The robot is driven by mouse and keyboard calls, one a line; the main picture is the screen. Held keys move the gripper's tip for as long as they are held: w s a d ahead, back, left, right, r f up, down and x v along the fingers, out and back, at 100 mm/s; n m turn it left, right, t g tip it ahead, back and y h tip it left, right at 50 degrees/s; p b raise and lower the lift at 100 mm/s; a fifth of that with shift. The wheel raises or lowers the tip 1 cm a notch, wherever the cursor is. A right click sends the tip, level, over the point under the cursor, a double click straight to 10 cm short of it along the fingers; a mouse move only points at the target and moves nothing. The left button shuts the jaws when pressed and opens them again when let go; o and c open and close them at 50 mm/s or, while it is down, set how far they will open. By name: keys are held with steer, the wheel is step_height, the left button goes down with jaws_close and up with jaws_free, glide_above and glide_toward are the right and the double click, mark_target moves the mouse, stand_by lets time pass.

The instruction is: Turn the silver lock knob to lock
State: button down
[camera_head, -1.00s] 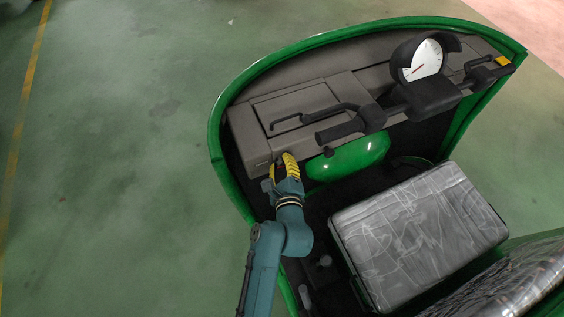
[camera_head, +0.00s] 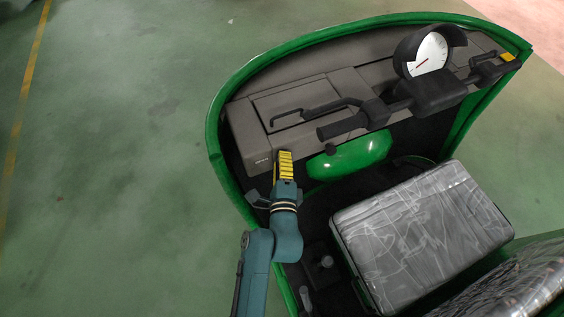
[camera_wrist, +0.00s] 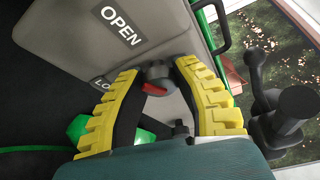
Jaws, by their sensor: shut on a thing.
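The silver lock knob (camera_wrist: 159,73) shows in the wrist view on a grey panel, with a red part (camera_wrist: 153,90) on its lower side. My gripper (camera_wrist: 157,73) has its two yellow-padded fingers on either side of the knob, shut on it. An "OPEN" label (camera_wrist: 122,25) is above left of the knob. A second label starting "LO" (camera_wrist: 102,82) is left of the knob, its remainder hidden by a finger. In the head view my gripper (camera_head: 285,158) is at the lower front of the grey dashboard, and the knob is hidden there.
Black handlebars (camera_head: 345,127) and a round gauge (camera_head: 428,54) lie right of my gripper. A grey wrapped seat (camera_head: 420,225) is at lower right. The green body rim (camera_head: 213,130) curves close on the left. Open floor (camera_head: 110,150) lies beyond it.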

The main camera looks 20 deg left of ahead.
steer(key=n+b, duration=0.1)
steer(key=b, duration=0.2)
steer(key=f+n+t+b, duration=0.1)
steer(key=n+b, duration=0.1)
steer(key=b, duration=0.1)
steer(key=shift+f+y, duration=0.15)
steer(key=shift+y, duration=0.15)
steer(key=n+t+b, duration=0.1)
steer(key=n+b, duration=0.1)
steer(key=b, duration=0.3)
steer(key=n+y+b, duration=0.1)
steer(key=n+b, duration=0.2)
steer(key=b, duration=0.2)
steer(key=shift+f+t, duration=0.15)
steer(key=shift+t, duration=0.25)
steer(key=n+b, duration=0.1)
steer(key=b, duration=0.2)
steer(key=n+y+b, duration=0.1)
steer(key=n+b, duration=0.1)
steer(key=b, duration=0.2)
steer(key=shift+r, duration=0.25)
steer(key=shift+r+n+y+b, duration=0.35)
steer(key=shift+n+y+b, duration=0.25)
steer(key=shift+n+b, duration=0.45)
steer(key=shift+r, duration=0.1)
steer(key=c, duration=0.7)
jaws_free()
steer(key=shift+c, duration=0.2)
